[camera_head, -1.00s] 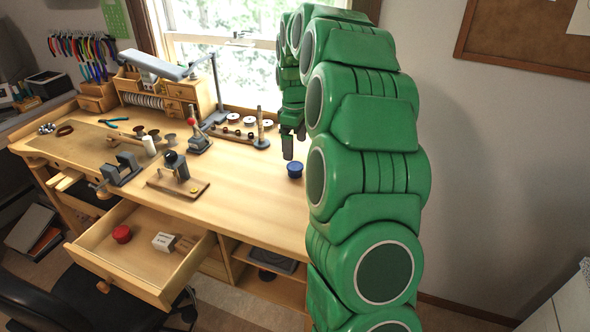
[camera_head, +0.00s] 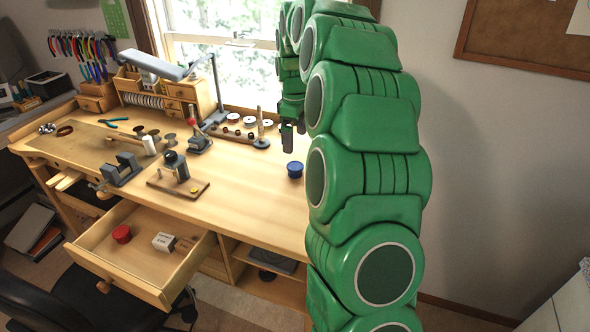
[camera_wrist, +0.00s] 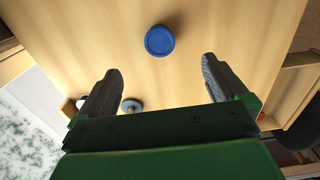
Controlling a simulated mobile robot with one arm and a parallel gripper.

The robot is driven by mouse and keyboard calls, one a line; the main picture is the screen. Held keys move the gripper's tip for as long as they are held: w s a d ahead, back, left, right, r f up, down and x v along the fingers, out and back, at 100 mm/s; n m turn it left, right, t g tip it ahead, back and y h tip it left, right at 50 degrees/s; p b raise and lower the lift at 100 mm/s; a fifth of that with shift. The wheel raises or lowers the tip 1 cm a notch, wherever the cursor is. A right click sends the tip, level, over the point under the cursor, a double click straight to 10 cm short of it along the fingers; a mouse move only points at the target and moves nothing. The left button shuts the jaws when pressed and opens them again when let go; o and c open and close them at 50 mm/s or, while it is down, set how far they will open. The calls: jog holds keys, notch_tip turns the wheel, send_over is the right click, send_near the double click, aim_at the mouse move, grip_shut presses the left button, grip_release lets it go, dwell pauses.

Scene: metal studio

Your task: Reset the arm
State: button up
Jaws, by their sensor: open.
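My green arm rises on the right of the head view and bends over toward the window. My gripper (camera_head: 294,134) hangs above the bench, behind and above a small round blue container (camera_head: 295,169). In the wrist view my gripper (camera_wrist: 162,88) has its two dark fingers wide apart with nothing between them. The blue container (camera_wrist: 159,40) stands on the wood beyond the fingertips, apart from them. Part of the gripper is hidden by my arm in the head view.
The wooden workbench (camera_head: 245,185) has clear room around the blue container. Behind it stand a wooden rack with spools (camera_head: 235,131) and a stand with a red part (camera_head: 198,137).

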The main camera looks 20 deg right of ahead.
notch_tip(320, 180, up, 8)
jog(key=f, duration=0.1)
jog(key=s+a+r+m, duration=0.2)
jog(key=s+a, duration=0.5)
jog(key=s, duration=0.2)
jog(key=s+a+f+m, duration=0.2)
jog(key=s+a+f, duration=0.1)
jog(key=s, duration=0.9)
jog(key=s+a+f+m+g, duration=0.1)
jog(key=s+a+f+m, duration=0.1)
jog(key=s, duration=1)
jog(key=s+a+f+m, duration=0.3)
jog(key=s+a+f, duration=0.1)
jog(key=s, duration=0.8)
jog(key=shift+g, duration=0.4)
jog(key=shift+a, duration=0.1)
jog(key=shift+c, duration=1.2)
